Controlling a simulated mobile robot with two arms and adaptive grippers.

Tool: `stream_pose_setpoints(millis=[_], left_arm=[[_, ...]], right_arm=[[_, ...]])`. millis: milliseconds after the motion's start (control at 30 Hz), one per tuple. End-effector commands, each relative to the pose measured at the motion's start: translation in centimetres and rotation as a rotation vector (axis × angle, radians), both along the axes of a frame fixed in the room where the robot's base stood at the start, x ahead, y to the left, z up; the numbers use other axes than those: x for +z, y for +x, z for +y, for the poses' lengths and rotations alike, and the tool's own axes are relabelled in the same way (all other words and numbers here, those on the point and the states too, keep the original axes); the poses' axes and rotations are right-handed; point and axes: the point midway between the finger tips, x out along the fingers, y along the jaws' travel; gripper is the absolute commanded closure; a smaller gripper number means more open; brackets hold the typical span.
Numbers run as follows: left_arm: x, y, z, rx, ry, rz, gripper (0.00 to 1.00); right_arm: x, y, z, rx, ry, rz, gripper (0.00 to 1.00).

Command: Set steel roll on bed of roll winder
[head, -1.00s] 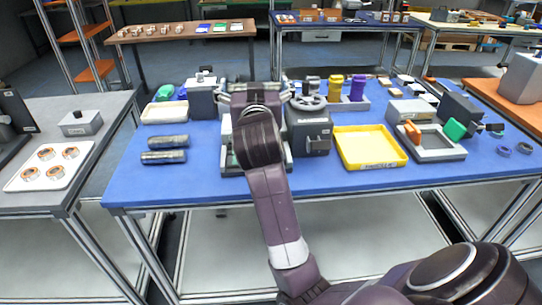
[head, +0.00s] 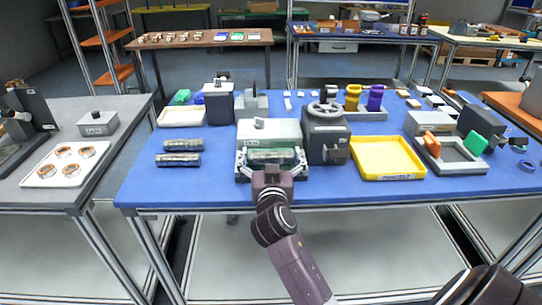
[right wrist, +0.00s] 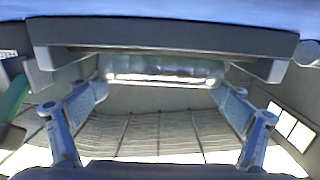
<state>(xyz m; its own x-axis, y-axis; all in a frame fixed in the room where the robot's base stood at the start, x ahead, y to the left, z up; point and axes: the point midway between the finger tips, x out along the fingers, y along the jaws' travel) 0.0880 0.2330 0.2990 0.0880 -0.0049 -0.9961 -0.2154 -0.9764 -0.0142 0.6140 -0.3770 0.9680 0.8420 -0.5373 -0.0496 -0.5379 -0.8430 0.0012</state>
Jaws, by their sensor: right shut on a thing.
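The roll winder (head: 268,131) is a grey box-shaped machine near the front middle of the blue table. My right gripper (head: 272,160) is at its front side, with its fingers spread to either side of a steel roll (head: 272,155). The gripper is shut on this roll, which lies crosswise at the winder's front. In the right wrist view the shiny roll (right wrist: 165,72) shows between the two fingers (right wrist: 165,100). The winder's bed is mostly hidden, so I cannot tell whether the roll touches it. My left gripper is not in view.
Two more steel rolls (head: 180,152) lie on the table left of the winder. A grey machine with a handwheel (head: 326,135) stands close on the right, then a yellow tray (head: 388,158). A white tray (head: 66,164) with copper-coloured rings is on the left grey table.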

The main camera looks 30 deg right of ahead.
Motion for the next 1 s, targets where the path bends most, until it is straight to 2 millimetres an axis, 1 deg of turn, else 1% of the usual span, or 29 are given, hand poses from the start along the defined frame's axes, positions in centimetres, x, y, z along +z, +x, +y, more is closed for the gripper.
stream_pose_setpoints(millis=[67, 300, 433, 467, 500, 800, 933, 1000], left_arm=[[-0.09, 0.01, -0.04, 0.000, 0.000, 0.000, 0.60], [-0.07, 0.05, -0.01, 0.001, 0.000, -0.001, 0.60], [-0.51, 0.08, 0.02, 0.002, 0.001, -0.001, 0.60], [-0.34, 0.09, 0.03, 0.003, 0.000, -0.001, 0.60], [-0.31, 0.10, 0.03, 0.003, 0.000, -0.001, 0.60], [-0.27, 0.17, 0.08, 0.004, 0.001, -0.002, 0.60], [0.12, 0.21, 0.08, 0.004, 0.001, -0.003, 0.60], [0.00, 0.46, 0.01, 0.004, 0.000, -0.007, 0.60]], right_arm=[[-0.42, 0.02, 0.01, 0.001, -0.004, -0.002, 0.42], [-0.41, 0.02, 0.02, 0.001, -0.003, -0.004, 0.42], [-0.87, 0.03, 0.04, 0.001, -0.002, -0.005, 0.42], [-0.84, 0.01, 0.03, 0.001, -0.001, -0.002, 0.03], [-0.81, 0.02, 0.02, 0.001, -0.001, -0.002, 0.00], [-0.77, 0.01, 0.02, 0.000, -0.001, -0.001, 0.00], [-0.38, 0.01, 0.00, 0.000, -0.001, -0.002, 0.00], [-0.54, 0.09, -0.05, 0.001, 0.000, -0.001, 0.00]])
